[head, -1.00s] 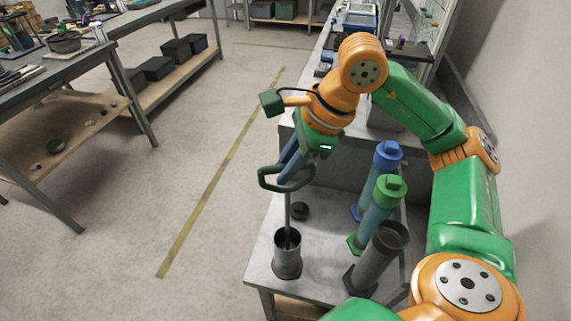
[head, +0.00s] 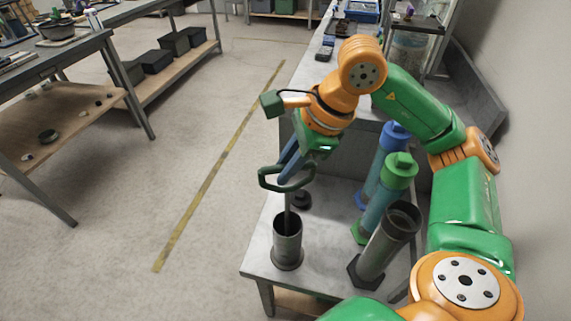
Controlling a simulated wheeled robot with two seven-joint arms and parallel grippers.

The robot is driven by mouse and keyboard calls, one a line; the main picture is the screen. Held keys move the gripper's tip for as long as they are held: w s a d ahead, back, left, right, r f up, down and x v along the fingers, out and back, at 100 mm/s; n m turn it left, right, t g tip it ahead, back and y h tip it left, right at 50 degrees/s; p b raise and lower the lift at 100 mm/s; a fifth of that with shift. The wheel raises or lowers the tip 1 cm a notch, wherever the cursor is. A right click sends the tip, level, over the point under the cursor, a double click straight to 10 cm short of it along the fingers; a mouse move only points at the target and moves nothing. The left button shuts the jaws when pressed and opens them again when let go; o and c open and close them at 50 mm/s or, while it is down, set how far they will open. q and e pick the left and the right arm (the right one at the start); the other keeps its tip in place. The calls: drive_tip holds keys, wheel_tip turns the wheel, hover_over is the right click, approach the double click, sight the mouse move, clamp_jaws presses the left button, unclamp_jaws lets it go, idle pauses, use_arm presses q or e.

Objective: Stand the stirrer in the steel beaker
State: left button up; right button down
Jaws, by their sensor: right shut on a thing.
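The steel beaker (head: 287,254), a grey open cylinder, stands upright near the front left of the grey metal table. The stirrer (head: 261,181) has a dark green loop handle and a thin grey rod. My right gripper (head: 291,172) is shut on the stirrer at its handle, above the beaker. The rod hangs nearly upright, and its lower part shows against the beaker's mouth. How deep its tip sits cannot be told. My left gripper is not in view.
A blue-capped cylinder (head: 383,160), a green-capped cylinder (head: 384,200) and an open dark tube (head: 381,250) lean to the right of the beaker. A small black knob-like thing (head: 301,200) lies behind the beaker.

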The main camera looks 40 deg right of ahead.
drive_tip(key=shift+f+b, duration=1.1)
drive_tip(key=shift+f, duration=0.1)
drive_tip(key=c, duration=0.7)
unclamp_jaws()
drive_tip(key=shift+r, duration=0.1)
drive_tip(key=shift+c, duration=0.2)
drive_tip(key=p+v, duration=0.1)
drive_tip(key=v, duration=0.6)
